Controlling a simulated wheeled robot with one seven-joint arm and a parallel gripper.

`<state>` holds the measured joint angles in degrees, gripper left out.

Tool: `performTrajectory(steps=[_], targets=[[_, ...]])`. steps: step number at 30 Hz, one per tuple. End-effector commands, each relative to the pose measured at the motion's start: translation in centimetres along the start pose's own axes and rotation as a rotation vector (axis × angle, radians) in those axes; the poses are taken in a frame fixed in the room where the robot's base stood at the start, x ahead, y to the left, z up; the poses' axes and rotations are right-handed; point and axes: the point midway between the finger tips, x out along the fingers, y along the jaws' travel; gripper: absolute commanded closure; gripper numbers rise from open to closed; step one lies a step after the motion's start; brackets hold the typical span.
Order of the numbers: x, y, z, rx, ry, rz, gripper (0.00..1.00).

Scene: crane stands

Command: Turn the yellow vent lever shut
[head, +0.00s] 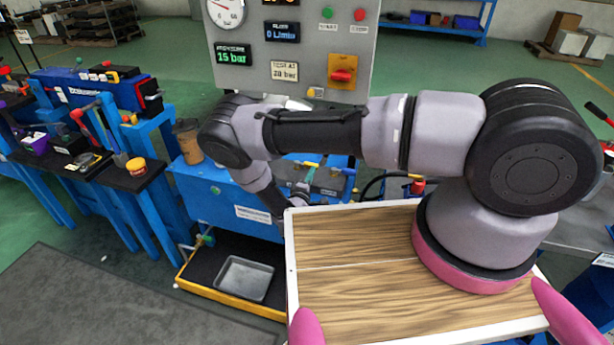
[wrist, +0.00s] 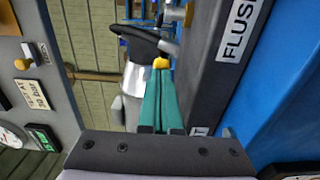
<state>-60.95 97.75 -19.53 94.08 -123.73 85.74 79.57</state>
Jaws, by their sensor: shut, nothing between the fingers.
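My gripper (wrist: 164,72) has teal fingers that lie side by side, shut with nothing between them. A small yellow piece (wrist: 160,62), likely the end of the vent lever, shows right at the fingertips in the wrist view. Whether the fingers touch it or stop just short I cannot tell. In the head view a yellow lever end (head: 309,165) shows on the blue stand, and my gripper (head: 304,180) is small beside it. The lever's pivot and its angle are not clear in either view.
A dark block labelled FLUSH (wrist: 222,50) runs close to the right of the fingers. The grey gauge panel (head: 297,45) rises behind the stand (head: 222,190). A brown cup (head: 188,142) stands at the stand's left end. A metal tray (head: 244,278) lies below.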

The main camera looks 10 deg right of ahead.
Motion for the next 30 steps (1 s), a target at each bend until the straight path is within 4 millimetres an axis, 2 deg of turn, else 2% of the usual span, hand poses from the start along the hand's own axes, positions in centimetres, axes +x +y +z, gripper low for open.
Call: performTrajectory(steps=[12,30], targets=[[1.1,0.0,0.7,-0.001,0.0,0.0,1.0],[1.1,0.0,0.7,-0.002,-0.002,0.002,1.0]])
